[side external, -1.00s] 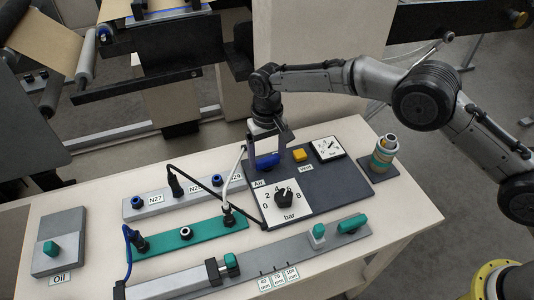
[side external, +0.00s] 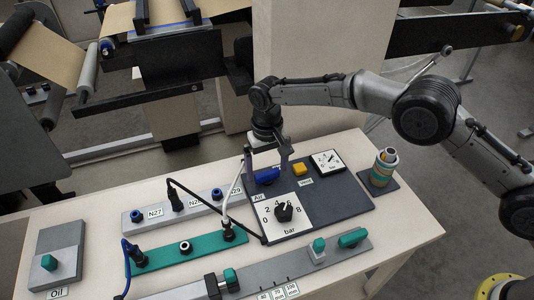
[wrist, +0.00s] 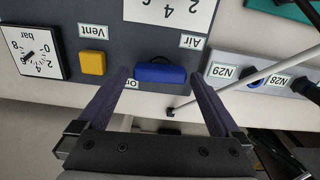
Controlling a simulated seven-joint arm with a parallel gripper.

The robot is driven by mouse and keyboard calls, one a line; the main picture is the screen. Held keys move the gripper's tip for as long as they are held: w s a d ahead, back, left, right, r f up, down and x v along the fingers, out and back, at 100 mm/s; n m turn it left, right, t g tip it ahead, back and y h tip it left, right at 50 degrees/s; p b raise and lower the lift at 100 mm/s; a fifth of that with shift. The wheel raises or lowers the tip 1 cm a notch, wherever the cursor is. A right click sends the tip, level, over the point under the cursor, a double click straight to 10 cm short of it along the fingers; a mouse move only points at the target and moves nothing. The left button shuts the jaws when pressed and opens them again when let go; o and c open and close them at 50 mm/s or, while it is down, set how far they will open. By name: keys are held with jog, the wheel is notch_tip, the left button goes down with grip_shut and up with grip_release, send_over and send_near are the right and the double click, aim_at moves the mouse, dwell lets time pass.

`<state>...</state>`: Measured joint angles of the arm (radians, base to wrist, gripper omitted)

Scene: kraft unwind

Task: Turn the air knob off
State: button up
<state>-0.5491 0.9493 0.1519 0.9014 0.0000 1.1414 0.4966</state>
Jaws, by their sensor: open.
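The air knob (side external: 267,176) is a blue bar-shaped handle beside the "Air" label on the dark panel. In the wrist view the blue knob (wrist: 160,73) lies lengthwise across the gap between my fingers. A partly hidden label, seemingly "On", shows by its left end. My gripper (side external: 267,163) is over the knob, pointing down. In the wrist view my gripper (wrist: 160,76) is open, with one finger near each end of the knob. Whether either finger touches the knob is unclear.
A yellow "Vent" button (side external: 299,169) and a pressure gauge (side external: 326,162) sit right of the knob. A black bar dial (side external: 284,212) stands in front. The N27–N29 strip (side external: 180,208), with a pale hose (wrist: 270,70), lies to the left.

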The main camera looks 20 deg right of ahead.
aim_at(267, 173)
notch_tip(267, 173, up, 14)
jog(key=shift+f, duration=0.25)
dwell(0.5)
